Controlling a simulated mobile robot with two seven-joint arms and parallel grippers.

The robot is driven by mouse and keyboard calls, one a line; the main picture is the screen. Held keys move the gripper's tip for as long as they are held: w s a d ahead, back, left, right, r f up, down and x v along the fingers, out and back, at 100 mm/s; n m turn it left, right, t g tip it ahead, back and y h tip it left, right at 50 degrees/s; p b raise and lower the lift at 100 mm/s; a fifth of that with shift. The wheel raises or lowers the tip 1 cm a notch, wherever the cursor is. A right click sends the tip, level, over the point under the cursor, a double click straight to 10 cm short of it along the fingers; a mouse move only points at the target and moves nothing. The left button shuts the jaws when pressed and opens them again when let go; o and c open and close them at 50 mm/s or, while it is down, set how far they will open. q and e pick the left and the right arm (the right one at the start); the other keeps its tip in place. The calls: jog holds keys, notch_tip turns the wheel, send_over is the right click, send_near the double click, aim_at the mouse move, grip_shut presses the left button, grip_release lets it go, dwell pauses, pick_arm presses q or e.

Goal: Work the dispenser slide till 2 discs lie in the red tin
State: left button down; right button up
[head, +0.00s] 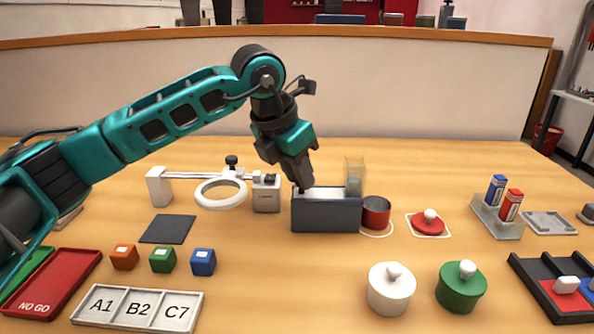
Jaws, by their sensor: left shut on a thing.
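The dispenser (327,216) is a dark grey box at the middle of the table, with a clear upright tube (355,175) at its right end. My left gripper (303,188) points down into the left part of the dispenser's top and is shut on the slide, which is mostly hidden by the fingers and the box wall. The red tin (376,212) stands open just right of the dispenser, on a white ring mark. Its inside looks dark and I cannot tell whether discs lie in it. My right gripper is not in view.
A red lid (428,223) lies right of the tin. White (390,288) and green (461,286) lidded pots stand in front. A ring lamp (221,193) and a grey block (266,196) stand left of the dispenser. Small cubes (163,259) and a label tray (138,307) lie front left.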

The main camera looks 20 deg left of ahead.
pick_arm(q)
jog(key=shift+w+d, duration=0.2)
jog(key=shift+d, duration=0.5)
jog(key=shift+w+d, duration=0.2)
jog(key=shift+d, duration=0.55)
jog(key=shift+w+d, duration=0.2)
jog(key=shift+d, duration=0.5)
jog(key=shift+r, duration=0.1)
jog(key=c, duration=1.1)
grip_release()
jog(key=shift+d, duration=0.1)
jog(key=shift+o, duration=0.8)
